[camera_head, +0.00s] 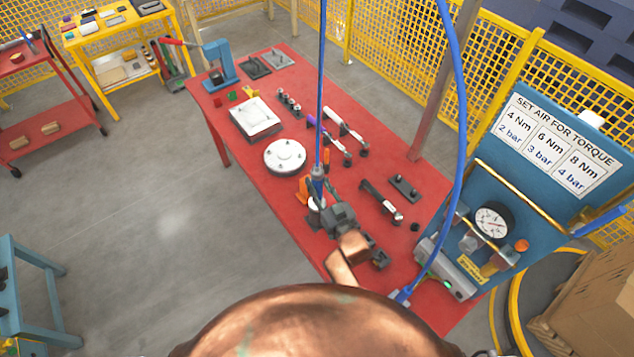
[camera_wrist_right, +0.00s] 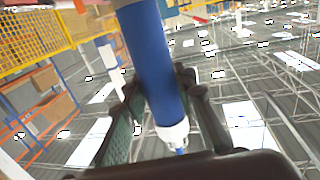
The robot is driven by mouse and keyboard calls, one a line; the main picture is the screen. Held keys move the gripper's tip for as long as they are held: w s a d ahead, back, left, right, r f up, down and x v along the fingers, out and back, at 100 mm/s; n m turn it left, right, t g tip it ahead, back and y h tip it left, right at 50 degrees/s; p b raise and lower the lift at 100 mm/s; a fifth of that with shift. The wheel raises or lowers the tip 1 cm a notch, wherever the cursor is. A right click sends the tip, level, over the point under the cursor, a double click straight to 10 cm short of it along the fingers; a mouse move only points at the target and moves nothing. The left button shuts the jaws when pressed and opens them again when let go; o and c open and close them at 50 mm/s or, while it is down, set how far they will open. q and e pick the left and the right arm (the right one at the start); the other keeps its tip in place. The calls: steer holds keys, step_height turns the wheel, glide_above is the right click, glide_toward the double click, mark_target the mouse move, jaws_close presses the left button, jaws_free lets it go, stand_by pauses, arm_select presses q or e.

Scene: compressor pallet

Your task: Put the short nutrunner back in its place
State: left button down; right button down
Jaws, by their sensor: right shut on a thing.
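The short nutrunner (camera_head: 317,184) is a blue tool hanging upright on a blue hose that runs straight up. My right gripper (camera_head: 325,202) is shut around its body above the red table. In the right wrist view, the blue nutrunner body (camera_wrist_right: 153,62) lies between both fingers, with a whitish fitting (camera_wrist_right: 172,134) and the blue hose at its end. An orange stand (camera_head: 303,189) is right beside the tool. The tool's lower end is partly hidden, and I cannot tell whether it touches the stand or table. My left gripper is not in view.
The red table (camera_head: 262,186) bears a white round plate (camera_head: 285,155), a white square plate (camera_head: 255,117), several tools on black rests and a blue press (camera_head: 219,66). A blue air panel (camera_head: 530,190) with a gauge (camera_head: 492,221) stands right. A blue hose loops before it.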

steer(key=shift+f+b, duration=0.5)
steer(key=shift+f, duration=0.1)
stand_by(0.4)
steer(key=c, duration=1.6)
jaws_free()
steer(key=shift+o, duration=0.5)
steer(key=shift+f, duration=0.15)
steer(key=shift+f, duration=0.2)
steer(key=v, duration=1.2)
steer(key=shift+r, duration=0.25)
